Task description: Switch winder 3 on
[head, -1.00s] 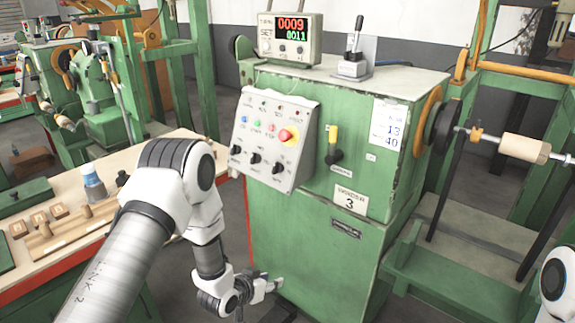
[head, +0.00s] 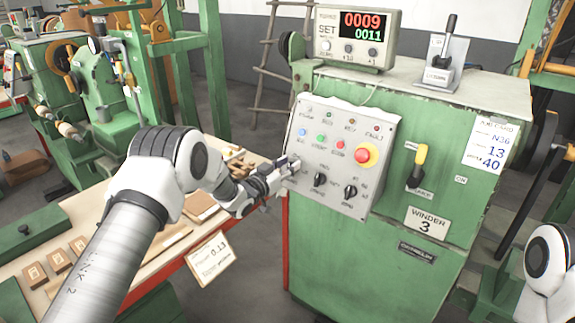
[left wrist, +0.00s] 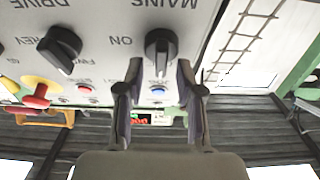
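Winder 3 is the green machine marked by a white "WINDER 3" plate (head: 427,222). Its grey control panel (head: 338,150) carries lamps, push buttons, a red stop button (head: 367,155) and dark rotary knobs. My left gripper (head: 287,168) is at the panel's left edge and hides the leftmost knob in the head view. In the left wrist view, upside down, the black MAINS knob (left wrist: 161,50) lies in line with the gap between my open fingers (left wrist: 158,75); neither finger visibly touches it. "ON" is printed beside the knob. The DRIVE knob (left wrist: 59,49) is nearby. My right gripper is out of view.
A counter box (head: 357,38) showing 0009 and 0011 and a lever (head: 443,50) stand on the machine. A yellow-handled lever (head: 417,166) is right of the panel. A wooden bench (head: 150,262) with small blocks lies left, under my left arm.

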